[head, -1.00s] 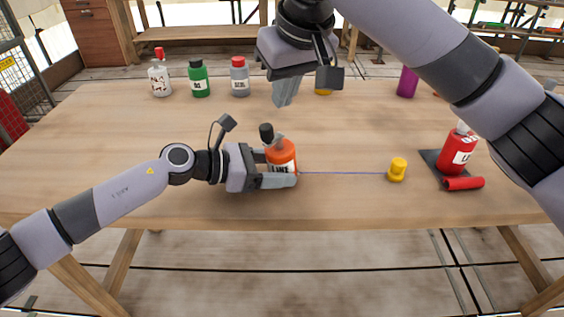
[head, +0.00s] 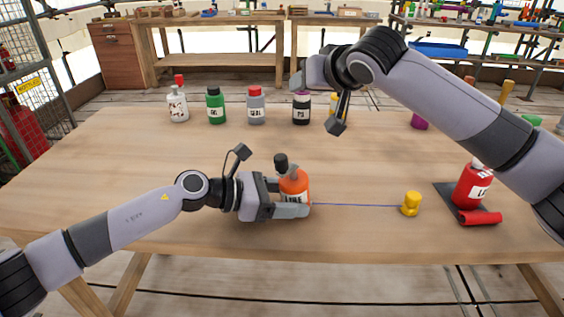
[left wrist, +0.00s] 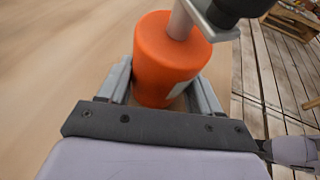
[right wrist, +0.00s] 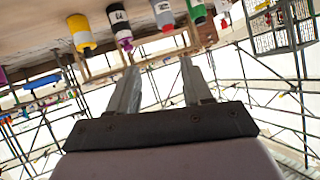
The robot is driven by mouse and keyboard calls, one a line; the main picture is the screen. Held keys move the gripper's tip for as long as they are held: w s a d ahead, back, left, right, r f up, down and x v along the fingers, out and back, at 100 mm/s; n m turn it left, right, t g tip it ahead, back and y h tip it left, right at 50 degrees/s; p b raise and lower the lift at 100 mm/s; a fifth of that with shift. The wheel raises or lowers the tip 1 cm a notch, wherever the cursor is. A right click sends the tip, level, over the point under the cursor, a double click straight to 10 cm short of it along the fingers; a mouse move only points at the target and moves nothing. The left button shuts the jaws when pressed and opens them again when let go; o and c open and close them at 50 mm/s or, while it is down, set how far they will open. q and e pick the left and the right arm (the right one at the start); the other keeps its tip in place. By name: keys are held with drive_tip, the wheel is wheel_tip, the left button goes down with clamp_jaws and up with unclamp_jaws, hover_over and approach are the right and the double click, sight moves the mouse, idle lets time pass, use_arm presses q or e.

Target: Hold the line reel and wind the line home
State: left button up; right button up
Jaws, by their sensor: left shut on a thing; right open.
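The line reel is an orange bottle-like body (head: 295,187) with a white label and a black crank knob (head: 281,161) on top. It stands upright on the wooden table. My left gripper (head: 292,208) is shut around it; the left wrist view shows the orange reel (left wrist: 168,65) between both fingers, with the crank's grey stem and arm above. A thin blue line (head: 355,205) runs straight from the reel to a yellow plug (head: 411,204) on the table. My right gripper (head: 298,80) is raised above the table's far side; its fingers (right wrist: 160,85) are apart and empty in the right wrist view.
White, green (head: 215,105), grey (head: 256,106) and black (head: 301,108) bottles stand along the back, with a yellow one behind my right wrist. A red bottle (head: 473,187) stands on a dark mat (head: 445,192) at right, beside a red roll (head: 480,218). The table's middle is clear.

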drive_tip(key=w+d+r+t+y, duration=0.2)
drive_tip(key=w+t, duration=0.1)
drive_tip(key=n+g+y, duration=1.1)
drive_tip(key=n+g, duration=0.3)
drive_tip(key=n, duration=0.2)
approach(281, 171)
drive_tip(key=a, duration=0.6)
drive_tip(key=w+a+r, duration=0.1)
drive_tip(key=a, duration=0.3)
drive_tip(key=shift+r, duration=0.1)
clamp_jaws()
